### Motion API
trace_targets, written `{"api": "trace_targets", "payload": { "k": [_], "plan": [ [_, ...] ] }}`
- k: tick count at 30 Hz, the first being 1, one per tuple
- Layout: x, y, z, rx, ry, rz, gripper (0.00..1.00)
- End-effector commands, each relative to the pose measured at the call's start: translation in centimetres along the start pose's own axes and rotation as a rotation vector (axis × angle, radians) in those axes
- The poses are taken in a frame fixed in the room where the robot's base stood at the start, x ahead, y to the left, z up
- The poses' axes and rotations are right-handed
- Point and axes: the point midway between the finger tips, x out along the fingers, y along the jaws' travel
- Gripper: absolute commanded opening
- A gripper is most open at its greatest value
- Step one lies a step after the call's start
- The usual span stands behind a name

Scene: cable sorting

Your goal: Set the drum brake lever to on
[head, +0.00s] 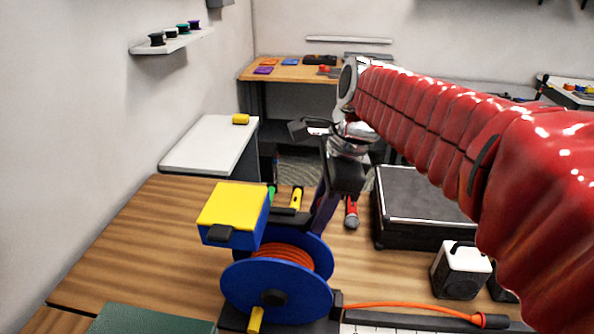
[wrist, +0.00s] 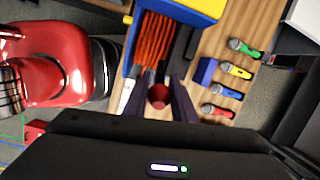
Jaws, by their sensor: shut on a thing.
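The cable drum (head: 275,290) has blue flanges and wound orange cable, and stands at the front of the wooden table. Its orange winding (wrist: 158,42) also shows in the wrist view. My gripper (wrist: 160,88) is beside the drum, with its fingers closed around a red ball knob (wrist: 158,96), which looks like the end of the brake lever. In the head view my gripper (head: 322,218) reaches down behind the drum's right side, and the knob is hidden there. The lever's shaft and its on or off marks cannot be made out.
A yellow-topped blue box (head: 233,210) rises above the drum. Several coloured microphones (wrist: 238,70) lie on the table close to my gripper. A black case (head: 420,200) and a white speaker-like box (head: 461,272) stand to the right. An orange cable (head: 400,306) runs along the front.

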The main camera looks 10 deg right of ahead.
Motion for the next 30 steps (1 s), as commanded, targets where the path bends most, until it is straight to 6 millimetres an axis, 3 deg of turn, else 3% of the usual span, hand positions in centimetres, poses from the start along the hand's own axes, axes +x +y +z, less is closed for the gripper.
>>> {"api": "trace_targets", "payload": {
  "k": [18, 30],
  "plan": [
    [-0.2, -0.8, 2.8, -0.022, 0.370, 0.064, 0.00],
    [-0.1, -0.9, 3.4, -0.024, 0.481, 0.085, 0.00]
  ]
}}
